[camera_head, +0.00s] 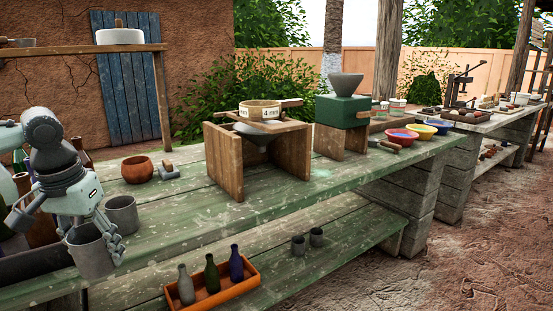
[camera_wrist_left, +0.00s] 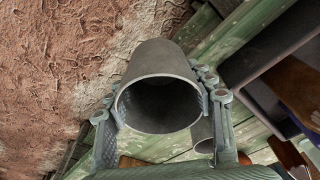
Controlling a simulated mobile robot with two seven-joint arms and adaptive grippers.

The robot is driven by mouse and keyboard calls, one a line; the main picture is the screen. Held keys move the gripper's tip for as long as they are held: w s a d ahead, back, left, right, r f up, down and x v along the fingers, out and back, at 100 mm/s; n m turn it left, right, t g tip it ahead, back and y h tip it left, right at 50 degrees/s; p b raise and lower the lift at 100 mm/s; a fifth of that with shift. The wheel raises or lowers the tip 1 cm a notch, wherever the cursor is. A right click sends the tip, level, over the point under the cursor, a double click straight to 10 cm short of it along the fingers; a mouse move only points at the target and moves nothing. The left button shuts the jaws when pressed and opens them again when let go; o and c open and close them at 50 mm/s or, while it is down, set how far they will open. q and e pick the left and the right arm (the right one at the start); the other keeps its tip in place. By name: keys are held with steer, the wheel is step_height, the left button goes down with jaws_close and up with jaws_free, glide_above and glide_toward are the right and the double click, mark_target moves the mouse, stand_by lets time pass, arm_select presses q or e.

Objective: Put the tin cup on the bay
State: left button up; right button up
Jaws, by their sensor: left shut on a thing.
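A grey tin cup (camera_head: 92,257) is held in my left gripper (camera_head: 94,240) in the head view, at the front left edge of the green table. The gripper's fingers are shut on the cup's two sides. In the left wrist view the held tin cup (camera_wrist_left: 158,90) sits between the fingers (camera_wrist_left: 160,118), its open mouth facing the camera. A second grey cup (camera_head: 122,214) stands upright on the table just behind it and partly shows in the left wrist view (camera_wrist_left: 205,145). No part is clearly marked as the bay; a lower green shelf (camera_head: 213,268) runs under the tabletop. My right gripper is not in view.
The lower shelf carries an orange tray (camera_head: 249,280) of bottles and two small dark cups (camera_head: 316,237). On the tabletop (camera_head: 185,213) are a brown bowl (camera_head: 137,169), a wooden sieve stand (camera_head: 226,160) and a green mill (camera_head: 341,111). Bottles stand at the far left.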

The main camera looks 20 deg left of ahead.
arm_select(q)
steer(key=w+d+f, duration=0.2)
steer(key=d+f, duration=0.1)
steer(key=d, duration=0.5)
steer(key=w+d+f+m, duration=0.1)
steer(key=w+d+f, duration=0.1)
steer(key=d, duration=0.6)
steer(key=w+d+f+m, duration=0.1)
steer(key=w+d+f, duration=0.1)
steer(key=d+f, duration=0.3)
steer(key=d, duration=0.3)
steer(key=shift+w+d, duration=0.25)
